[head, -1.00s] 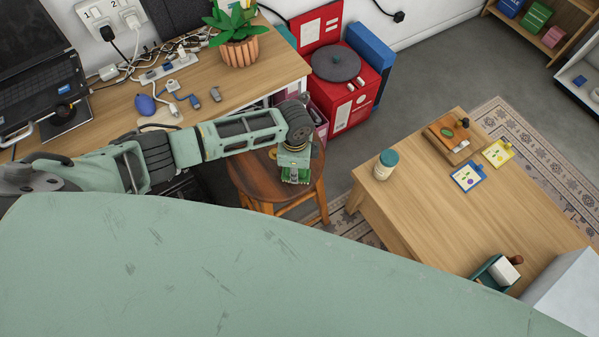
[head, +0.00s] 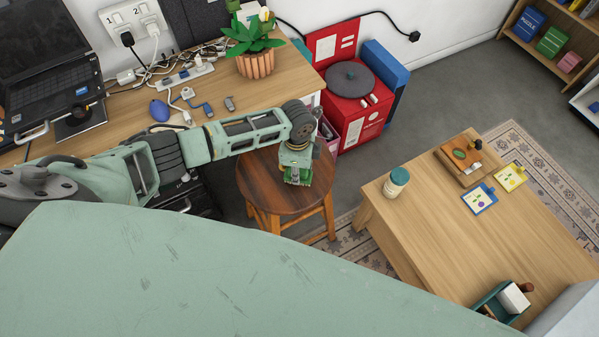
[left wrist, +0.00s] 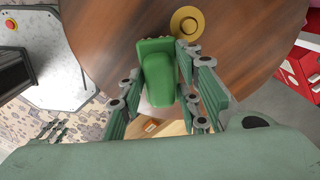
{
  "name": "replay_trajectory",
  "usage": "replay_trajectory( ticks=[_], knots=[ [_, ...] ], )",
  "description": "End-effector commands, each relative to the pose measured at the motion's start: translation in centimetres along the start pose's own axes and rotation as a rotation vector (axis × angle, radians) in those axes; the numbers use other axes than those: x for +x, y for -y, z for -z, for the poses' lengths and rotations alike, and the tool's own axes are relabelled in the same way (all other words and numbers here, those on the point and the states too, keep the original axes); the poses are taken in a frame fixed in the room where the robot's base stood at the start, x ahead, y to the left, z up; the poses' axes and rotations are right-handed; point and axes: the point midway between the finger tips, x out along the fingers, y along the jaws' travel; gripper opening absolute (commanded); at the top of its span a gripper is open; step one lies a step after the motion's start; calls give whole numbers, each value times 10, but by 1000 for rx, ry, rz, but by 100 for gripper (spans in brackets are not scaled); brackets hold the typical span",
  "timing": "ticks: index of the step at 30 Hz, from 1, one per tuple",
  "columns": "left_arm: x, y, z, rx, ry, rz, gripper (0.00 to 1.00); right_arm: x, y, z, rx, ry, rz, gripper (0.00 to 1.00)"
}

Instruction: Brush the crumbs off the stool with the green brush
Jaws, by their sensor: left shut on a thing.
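The round brown wooden stool (head: 262,190) stands between the desk and the low table. Its top (left wrist: 110,35) fills much of the left wrist view. My left gripper (head: 296,176) is over the right part of the stool top, pointing down. In the left wrist view my left gripper (left wrist: 163,103) is shut on the green brush (left wrist: 157,72), whose rounded green body shows between the fingers. No crumbs can be made out. My right gripper is out of view.
The desk (head: 235,92) behind holds a laptop (head: 50,85), cables and a potted plant (head: 254,55). A red box (head: 355,105) stands behind the stool. The low table (head: 440,220) at right holds a jar (head: 396,182), cards and a tray. My green body hides the foreground.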

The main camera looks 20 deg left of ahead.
Motion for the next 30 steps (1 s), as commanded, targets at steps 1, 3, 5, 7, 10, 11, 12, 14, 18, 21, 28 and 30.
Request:
replay_trajectory(
  ticks=[1,3,5,7,10,11,12,14,18,21,28,30],
  knots=[
    [-2,0,-1,-1,2,0,2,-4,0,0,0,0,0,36],
    [-1,-1,0,0,2,1,2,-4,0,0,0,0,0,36],
    [-1,-3,2,0,2,0,2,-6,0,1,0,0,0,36],
    [-2,-7,5,0,1,-1,2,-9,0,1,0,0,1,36],
    [-1,-14,10,2,2,-2,2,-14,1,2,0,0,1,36],
    [0,-16,12,2,2,-2,2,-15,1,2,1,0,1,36],
    [0,-18,13,2,2,-2,2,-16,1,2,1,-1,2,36],
    [1,-19,15,1,2,-2,2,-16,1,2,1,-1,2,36],
    [1,-23,18,1,2,-3,2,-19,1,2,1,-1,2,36],
    [-1,-29,22,3,2,-4,2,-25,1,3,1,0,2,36],
    [0,-39,30,1,1,-3,2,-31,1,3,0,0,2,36],
    [0,-40,31,1,1,-2,2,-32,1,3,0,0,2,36]
  ],
)
